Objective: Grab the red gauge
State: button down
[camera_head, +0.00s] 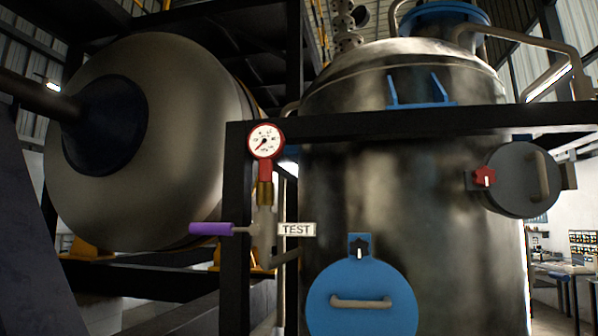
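The red gauge (265,141) has a round white dial with a red rim and a red stem. It stands upright on a brass fitting (264,191) above a small pipe valve, in front of a dark frame post. Its face is turned towards the camera and nothing covers it. My gripper is not in view.
A purple valve handle (211,229) sticks out left below the gauge, and a TEST tag (297,230) sits to the right. A dark frame beam (400,122) runs right from the gauge. A large steel tank (450,220) with a blue round hatch (361,312) stands behind.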

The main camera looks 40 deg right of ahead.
aim_at(267, 142)
jog(key=z, duration=0.9)
